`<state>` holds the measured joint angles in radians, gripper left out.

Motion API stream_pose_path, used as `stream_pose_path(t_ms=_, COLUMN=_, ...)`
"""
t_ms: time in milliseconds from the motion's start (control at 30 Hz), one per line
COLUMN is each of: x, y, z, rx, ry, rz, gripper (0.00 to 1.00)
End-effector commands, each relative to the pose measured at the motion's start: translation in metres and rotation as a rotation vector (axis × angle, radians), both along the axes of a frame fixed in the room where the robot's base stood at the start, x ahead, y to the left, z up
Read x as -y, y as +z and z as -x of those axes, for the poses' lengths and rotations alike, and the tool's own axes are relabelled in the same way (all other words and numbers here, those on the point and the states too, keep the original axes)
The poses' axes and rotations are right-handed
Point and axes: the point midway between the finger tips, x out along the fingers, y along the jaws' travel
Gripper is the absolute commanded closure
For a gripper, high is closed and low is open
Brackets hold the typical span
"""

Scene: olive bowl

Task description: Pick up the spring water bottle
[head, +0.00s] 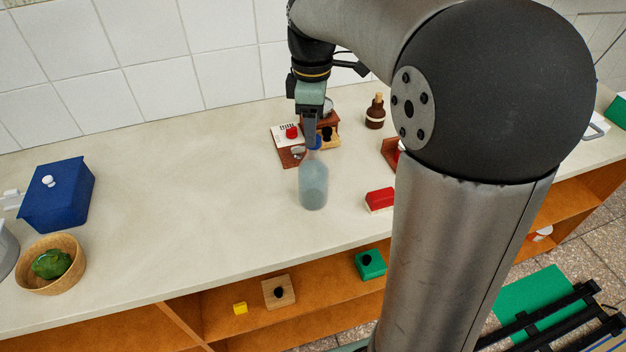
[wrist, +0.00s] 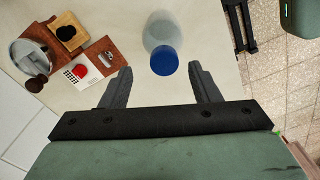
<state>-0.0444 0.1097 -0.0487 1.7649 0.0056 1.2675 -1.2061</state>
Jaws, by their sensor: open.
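The spring water bottle (head: 313,186) is clear bluish plastic and stands upright on the counter. In the wrist view its blue cap (wrist: 164,61) shows from above, with the clear body (wrist: 160,32) beyond it. My gripper (head: 311,140) is at the bottle's top in the head view, and partly hides the cap. In the wrist view my gripper (wrist: 160,78) is open, with one finger on each side of the cap. The cap lies between and slightly beyond the fingertips, and I see no contact.
Behind the bottle is a reddish-brown board (head: 291,158) with small items; a brown bottle (head: 375,112) stands right of it. A red block (head: 380,199) is right of the water bottle. A blue box (head: 58,194) and a bowl (head: 73,284) are far left. The counter's left-middle is clear.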

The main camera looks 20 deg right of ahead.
Motion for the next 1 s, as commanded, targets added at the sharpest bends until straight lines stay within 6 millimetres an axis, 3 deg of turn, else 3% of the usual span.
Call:
stream_pose_path(t_ms=167, x=0.0, y=-0.01, z=0.001, rx=-0.002, ry=0.0, rz=0.0, gripper=0.44)
stream_pose_path(t_ms=500, x=-0.002, y=-0.055, z=0.005, rx=-0.001, ry=-0.001, rz=0.0, gripper=0.44)
stream_pose_path(t_ms=767, x=-0.002, y=-0.059, z=0.005, rx=0.0, ry=0.0, rz=0.0, gripper=0.44)
stream_pose_path(t_ms=1000, x=-0.002, y=-0.058, z=0.005, rx=0.0, ry=-0.001, rz=0.0, gripper=1.0)
